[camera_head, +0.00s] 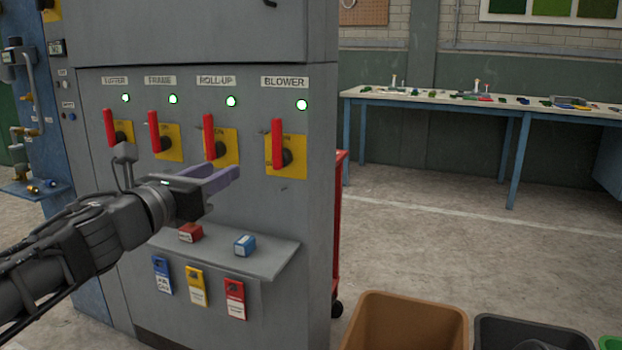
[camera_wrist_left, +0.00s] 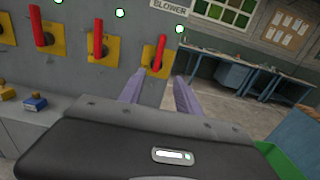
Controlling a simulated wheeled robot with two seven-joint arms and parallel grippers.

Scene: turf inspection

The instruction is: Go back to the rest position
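My left gripper (camera_head: 222,181) is in front of the grey control cabinet (camera_head: 290,220), below the ROLL-UP and BLOWER switches. Its two purple fingers stand apart with nothing between them, as the left wrist view (camera_wrist_left: 157,95) also shows. The red handles of the TUFTER (camera_head: 109,126), FRAME (camera_head: 154,131), ROLL-UP (camera_head: 209,136) and BLOWER (camera_head: 277,143) switches all point up, on yellow plates. A green lamp is lit above each one. The gripper appears clear of the handles. My right gripper is not in view.
A brown bin (camera_head: 410,318) stands at the lower right. A long table (camera_head: 480,105) is at the back. Open floor lies between.

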